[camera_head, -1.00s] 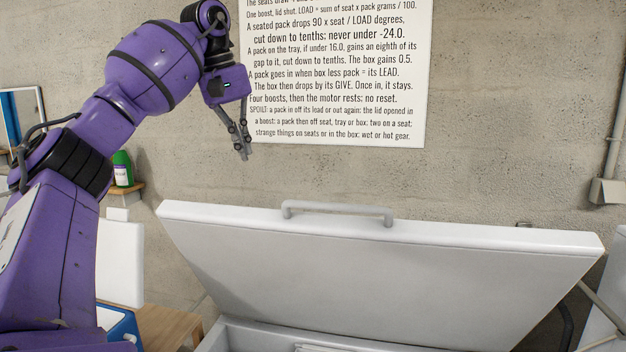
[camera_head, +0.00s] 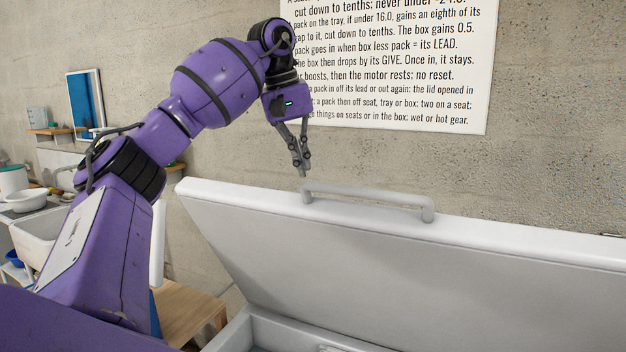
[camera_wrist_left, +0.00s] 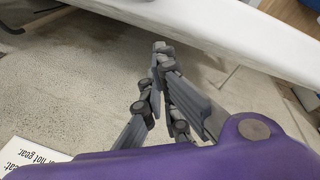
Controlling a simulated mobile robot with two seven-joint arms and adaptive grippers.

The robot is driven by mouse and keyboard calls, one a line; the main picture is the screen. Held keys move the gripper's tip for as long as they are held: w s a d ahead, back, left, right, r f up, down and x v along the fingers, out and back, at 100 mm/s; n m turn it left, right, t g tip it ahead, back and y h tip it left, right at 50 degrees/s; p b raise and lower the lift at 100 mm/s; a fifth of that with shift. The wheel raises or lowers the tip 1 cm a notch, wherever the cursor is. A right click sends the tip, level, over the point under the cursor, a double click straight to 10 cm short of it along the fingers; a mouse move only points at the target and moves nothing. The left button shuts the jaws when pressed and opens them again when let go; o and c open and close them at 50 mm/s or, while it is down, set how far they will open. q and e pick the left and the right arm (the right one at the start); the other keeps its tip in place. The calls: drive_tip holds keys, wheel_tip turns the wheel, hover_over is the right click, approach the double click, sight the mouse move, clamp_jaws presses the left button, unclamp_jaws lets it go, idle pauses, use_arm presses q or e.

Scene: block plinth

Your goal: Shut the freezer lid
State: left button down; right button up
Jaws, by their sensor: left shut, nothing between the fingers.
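The white freezer lid (camera_head: 400,265) stands raised and tilted back, its top edge running across the right of the head view. A grey bar handle (camera_head: 370,199) is fixed along that edge. Part of the freezer box rim (camera_head: 285,335) shows below the lid. My left gripper (camera_head: 304,173) is shut and empty, pointing down just above the left end of the handle; whether it touches is hard to tell. In the left wrist view, the closed fingers (camera_wrist_left: 162,50) show with the lid's white edge (camera_wrist_left: 215,32) beyond them. My right gripper is not in view.
A wall sign (camera_head: 400,65) hangs behind the lid. A wooden table (camera_head: 185,310) stands left of the freezer. A sink (camera_head: 38,235) and white bowls (camera_head: 25,200) are at the far left. The concrete wall is close behind the lid.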

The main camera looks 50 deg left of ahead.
use_arm(q)
drive_tip(key=shift+s+d+f, duration=0.1)
drive_tip(key=shift+s+d, duration=0.75)
drive_tip(key=shift+d, duration=0.05)
drive_tip(key=shift+s+d, duration=0.1)
drive_tip(key=shift+d, duration=0.1)
drive_tip(key=shift+d+f+p, duration=0.2)
drive_tip(key=shift+d+p, duration=0.05)
drive_tip(key=shift+p, duration=0.3)
drive_tip(key=shift+s+d+f, duration=0.1)
drive_tip(key=shift+d+f, duration=0.1)
drive_tip(key=shift+f, duration=0.05)
drive_tip(key=shift+f, duration=0.1)
